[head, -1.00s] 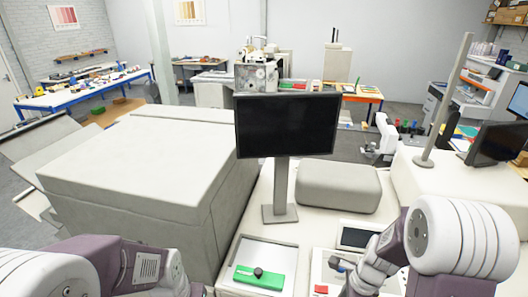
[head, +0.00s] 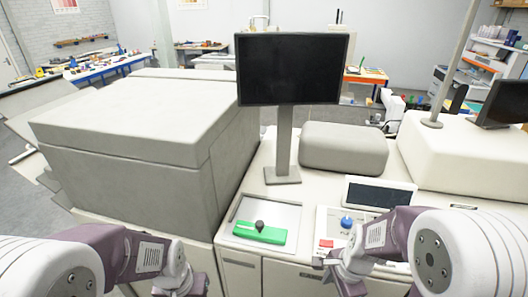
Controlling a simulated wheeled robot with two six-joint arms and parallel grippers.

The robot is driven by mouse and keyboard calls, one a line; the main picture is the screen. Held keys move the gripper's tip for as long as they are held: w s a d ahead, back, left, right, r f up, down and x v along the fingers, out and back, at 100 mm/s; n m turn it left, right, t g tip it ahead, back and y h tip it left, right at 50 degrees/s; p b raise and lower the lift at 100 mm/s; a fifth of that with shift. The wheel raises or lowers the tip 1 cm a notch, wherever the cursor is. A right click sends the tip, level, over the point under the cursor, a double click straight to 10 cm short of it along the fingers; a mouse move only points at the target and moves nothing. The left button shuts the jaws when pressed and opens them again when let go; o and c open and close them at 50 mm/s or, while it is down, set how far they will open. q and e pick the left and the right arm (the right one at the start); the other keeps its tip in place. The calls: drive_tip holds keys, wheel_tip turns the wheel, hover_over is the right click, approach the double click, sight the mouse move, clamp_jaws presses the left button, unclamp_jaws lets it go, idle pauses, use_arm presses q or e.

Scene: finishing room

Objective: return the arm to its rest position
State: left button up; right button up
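My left arm comes in from the lower left, and its gripper (head: 182,284) is at the bottom edge, in front of the grey cabinet, partly cut off by the frame. My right arm comes in from the lower right. The finger openings of both grippers are too small and partly hidden to judge. I see nothing held in either.
A black monitor (head: 290,69) stands on a post behind the panel. A green block with a black knob (head: 259,233) lies in a shallow tray (head: 284,213). A small display (head: 380,192) is behind my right arm. A large grey box (head: 130,120) fills the left.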

use_arm(q)
wheel_tip(320, 180, down, 7)
drive_tip(key=b, duration=0.4)
drive_tip(key=shift+w, duration=0.2)
use_arm(e)
drive_tip(key=s+f+n+h, duration=0.1)
drive_tip(key=s+f+n, duration=0.2)
drive_tip(key=n, duration=1.2)
wheel_tip(320, 180, down, 3)
drive_tip(key=shift+s+r, duration=0.1)
drive_tip(key=shift+s, duration=0.05)
use_arm(q)
drive_tip(key=shift+r, duration=0.1)
use_arm(e)
drive_tip(key=shift+a, duration=0.1)
